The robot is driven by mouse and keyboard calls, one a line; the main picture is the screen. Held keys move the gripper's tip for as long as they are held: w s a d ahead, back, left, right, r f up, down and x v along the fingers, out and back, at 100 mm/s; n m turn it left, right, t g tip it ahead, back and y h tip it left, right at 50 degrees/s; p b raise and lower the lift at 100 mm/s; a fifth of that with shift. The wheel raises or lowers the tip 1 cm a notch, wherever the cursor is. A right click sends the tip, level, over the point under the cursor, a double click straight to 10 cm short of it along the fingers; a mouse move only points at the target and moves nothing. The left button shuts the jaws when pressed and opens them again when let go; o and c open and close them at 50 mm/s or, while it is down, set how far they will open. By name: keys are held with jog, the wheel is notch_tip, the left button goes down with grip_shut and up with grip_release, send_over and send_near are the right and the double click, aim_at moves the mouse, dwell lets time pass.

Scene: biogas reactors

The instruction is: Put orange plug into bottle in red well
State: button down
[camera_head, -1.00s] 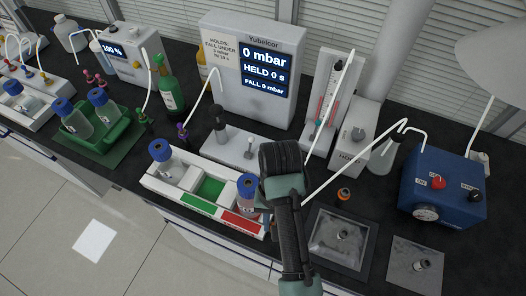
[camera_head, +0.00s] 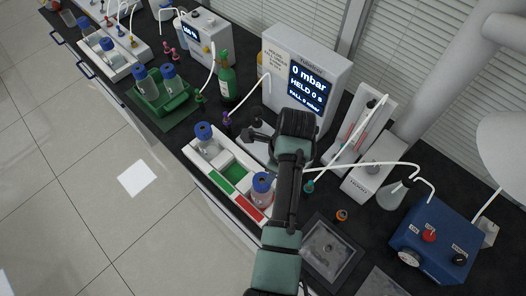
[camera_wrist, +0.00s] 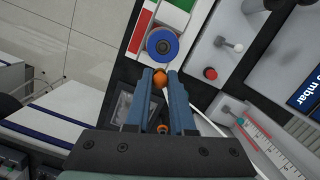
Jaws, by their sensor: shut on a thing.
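My gripper (camera_wrist: 161,84) is shut on the orange plug (camera_wrist: 160,78), which shows between its fingertips in the wrist view. The bottle with a blue cap (camera_wrist: 162,45) stands just beyond the fingertips, apart from the plug in the picture. In the head view this bottle (camera_head: 262,190) stands at the red-marked end of the white rack (camera_head: 226,196), beside the red strip (camera_head: 248,207). The top of its blue cap faces the wrist camera. My arm hides the fingers and the held plug in the head view.
A second blue-capped bottle (camera_head: 206,143) stands at the rack's other end. A small orange-ringed piece (camera_head: 341,214) lies on the bench. A pressure meter (camera_head: 305,80), white tubes and a blue pump box (camera_head: 433,240) stand behind and to the right.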

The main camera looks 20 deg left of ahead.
jog(key=a+f+m+b, duration=0.1)
jog(key=m+b, duration=0.1)
jog(key=a+f+m+b, duration=0.1)
jog(key=a+f, duration=0.1)
jog(key=shift+w+f+m+t+b, duration=0.2)
jog(key=shift+m+t+b, duration=0.1)
jog(key=shift+m+b, duration=0.1)
dwell(0.4)
jog(key=shift+r+p, duration=0.1)
jog(key=shift+p, duration=0.2)
dwell(0.3)
jog(key=shift+f, duration=1)
dwell(1.2)
dwell(0.3)
jog(key=c, duration=0.7)
grip_release()
